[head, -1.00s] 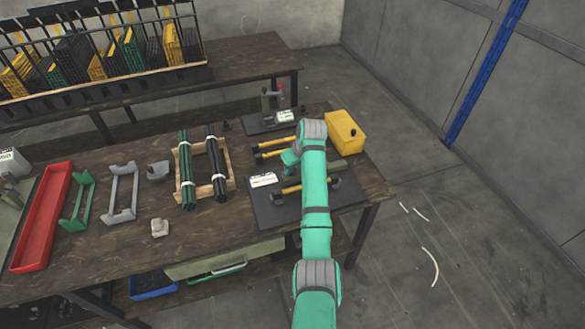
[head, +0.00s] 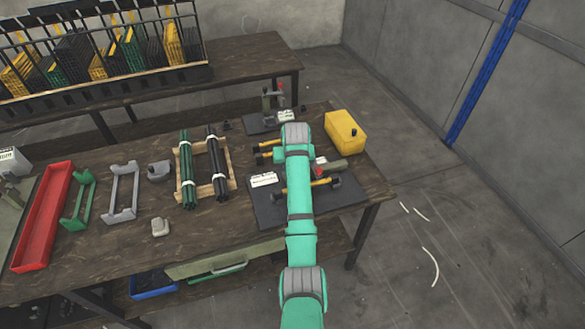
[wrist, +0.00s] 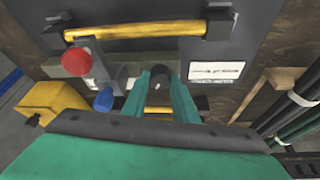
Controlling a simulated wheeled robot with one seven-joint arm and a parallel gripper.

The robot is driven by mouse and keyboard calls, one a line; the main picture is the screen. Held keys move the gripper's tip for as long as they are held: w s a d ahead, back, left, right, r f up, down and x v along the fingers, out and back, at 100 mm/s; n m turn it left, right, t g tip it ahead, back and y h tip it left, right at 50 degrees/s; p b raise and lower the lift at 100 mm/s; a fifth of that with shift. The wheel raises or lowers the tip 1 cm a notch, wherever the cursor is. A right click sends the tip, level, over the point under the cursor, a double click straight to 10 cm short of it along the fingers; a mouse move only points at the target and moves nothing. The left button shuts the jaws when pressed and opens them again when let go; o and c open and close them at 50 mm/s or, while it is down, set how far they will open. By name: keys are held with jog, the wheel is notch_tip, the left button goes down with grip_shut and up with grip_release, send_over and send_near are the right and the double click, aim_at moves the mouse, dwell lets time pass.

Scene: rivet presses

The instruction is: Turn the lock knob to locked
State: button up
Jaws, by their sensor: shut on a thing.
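In the wrist view, my gripper (wrist: 160,79) has its two green fingers closed on either side of a small dark knob (wrist: 157,88). I take this to be the lock knob; its pointer and any lock marks cannot be made out. The press's red knob (wrist: 76,58) and blue knob (wrist: 104,100) stand left of the fingers, apart from them. The red knob also shows in the head view (head: 320,160), right of my arm. My arm hides the gripper and the dark knob in the head view.
Yellow bars (wrist: 135,31) with black end blocks lie around the press on a dark mat (head: 345,194). A white label (head: 264,179) is left of my arm. A yellow box (head: 345,131) stands behind right. A rack with dark rods (head: 216,165) is to the left.

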jog(key=m, duration=0.2)
jog(key=m+h, duration=0.1)
jog(key=m, duration=0.1)
jog(key=m+h, duration=0.1)
jog(key=m, duration=0.1)
jog(key=shift+a+m, duration=0.3)
jog(key=m+g+h, duration=0.1)
jog(key=m, duration=0.2)
jog(key=m+g+h, duration=0.1)
jog(key=m, duration=0.2)
jog(key=shift+w+a, duration=0.1)
jog(key=shift+w, duration=0.1)
jog(key=o, duration=1)
jog(key=shift+o, duration=0.2)
jog(key=v, duration=1)
jog(key=shift+a+r, duration=0.2)
jog(key=shift+r, duration=0.15)
jog(key=shift+s, duration=0.1)
